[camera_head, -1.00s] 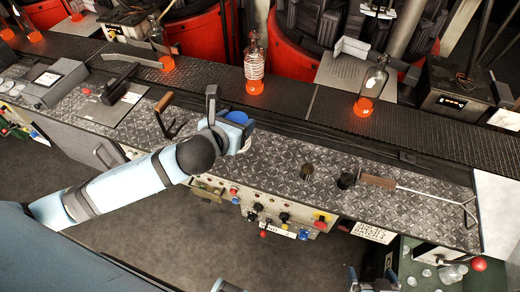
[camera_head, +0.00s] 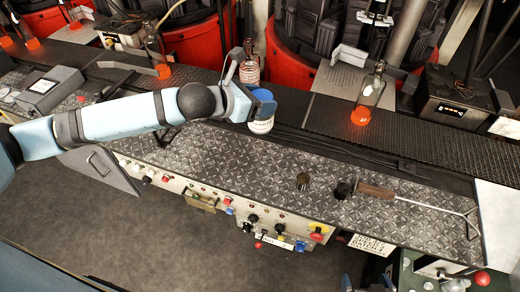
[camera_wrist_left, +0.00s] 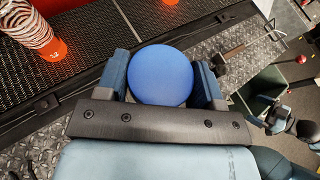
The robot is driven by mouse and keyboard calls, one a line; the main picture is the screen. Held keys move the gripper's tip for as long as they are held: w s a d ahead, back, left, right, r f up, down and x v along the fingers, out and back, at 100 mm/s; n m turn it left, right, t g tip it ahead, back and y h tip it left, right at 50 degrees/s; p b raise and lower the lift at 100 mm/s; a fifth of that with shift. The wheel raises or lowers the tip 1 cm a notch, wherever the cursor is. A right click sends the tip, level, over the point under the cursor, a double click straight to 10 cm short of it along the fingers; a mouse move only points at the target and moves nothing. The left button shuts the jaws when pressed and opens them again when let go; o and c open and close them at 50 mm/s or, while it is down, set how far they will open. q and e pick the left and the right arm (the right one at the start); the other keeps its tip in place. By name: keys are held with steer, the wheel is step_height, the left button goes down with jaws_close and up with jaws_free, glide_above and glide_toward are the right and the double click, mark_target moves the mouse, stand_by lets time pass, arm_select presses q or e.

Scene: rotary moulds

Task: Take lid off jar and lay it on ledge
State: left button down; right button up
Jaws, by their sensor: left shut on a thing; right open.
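The jar (camera_head: 262,126) is white with a printed label and has a blue lid (camera_head: 262,95) on top. My left gripper (camera_head: 255,106) is shut on the jar near its top. In the left wrist view the round blue lid (camera_wrist_left: 160,75) lies between the two fingers, and the jar body under it is hidden. The ledge is the diamond-plate strip (camera_head: 345,212) in front of the dark conveyor. I cannot tell how high the jar is above it. My right gripper (camera_head: 368,284) is open and partly cut off at the bottom edge.
A ribbed bottle (camera_head: 249,70) and a clear bottle (camera_head: 370,92) with orange bases stand on the conveyor. Bare plate shows left of the cup.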

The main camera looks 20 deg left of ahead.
arm_select(q)
step_height(320, 180, down, 16)
steer(key=shift+f+p, duration=0.1)
steer(key=shift+p, duration=0.35)
steer(key=shift+f, duration=0.15)
steer(key=shift+c, duration=1.2)
jaws_free()
